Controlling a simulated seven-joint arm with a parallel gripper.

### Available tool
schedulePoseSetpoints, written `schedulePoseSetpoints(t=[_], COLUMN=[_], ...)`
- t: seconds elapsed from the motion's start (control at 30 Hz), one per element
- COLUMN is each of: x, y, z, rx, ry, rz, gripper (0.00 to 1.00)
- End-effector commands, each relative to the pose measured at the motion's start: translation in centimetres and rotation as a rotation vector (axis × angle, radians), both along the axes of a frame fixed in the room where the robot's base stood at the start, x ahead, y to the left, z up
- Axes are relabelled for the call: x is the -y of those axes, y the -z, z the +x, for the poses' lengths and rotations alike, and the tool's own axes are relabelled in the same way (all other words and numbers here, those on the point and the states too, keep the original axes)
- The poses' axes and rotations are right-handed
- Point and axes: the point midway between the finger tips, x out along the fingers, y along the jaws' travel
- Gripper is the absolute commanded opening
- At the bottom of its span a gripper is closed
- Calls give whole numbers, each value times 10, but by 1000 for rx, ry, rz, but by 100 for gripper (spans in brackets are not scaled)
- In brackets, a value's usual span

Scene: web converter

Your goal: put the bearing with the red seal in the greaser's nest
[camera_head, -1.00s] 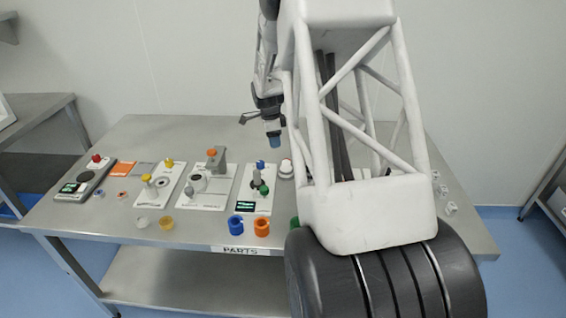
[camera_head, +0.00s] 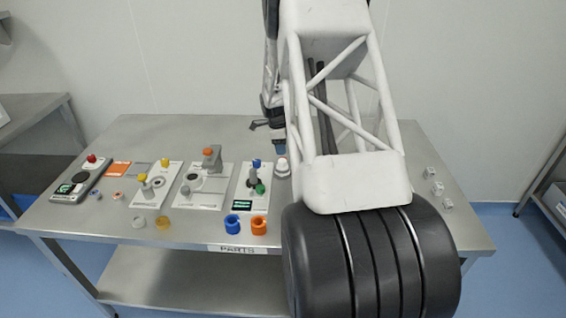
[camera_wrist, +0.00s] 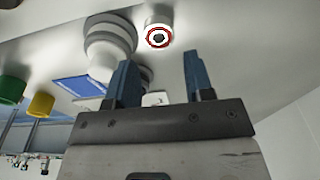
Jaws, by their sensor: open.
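In the wrist view a white ring with a red band and dark centre (camera_wrist: 158,37), which looks like the red-sealed bearing, shows beyond and between my fingertips, apart from them. My gripper (camera_wrist: 160,72) is open and empty; in the head view its blue tip (camera_head: 279,146) hangs above the back of the table, near a white stepped piece (camera_head: 282,167). A small ring with an orange-red middle (camera_head: 118,196) lies at the table's left. The middle plate with a round dark socket and orange-knobbed arm (camera_head: 208,182) may be the greaser; I cannot tell.
Small white blocks (camera_head: 437,188) lie at the right. My arm hides the right-middle.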

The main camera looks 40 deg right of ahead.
Motion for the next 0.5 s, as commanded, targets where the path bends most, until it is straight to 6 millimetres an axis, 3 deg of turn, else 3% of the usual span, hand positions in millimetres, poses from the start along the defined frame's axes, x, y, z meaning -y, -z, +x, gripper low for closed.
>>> schedulePoseSetpoints(t=[0.5], x=[1], y=[10], z=[-1], rx=[1], ry=[0], rz=[-1], gripper=[48])
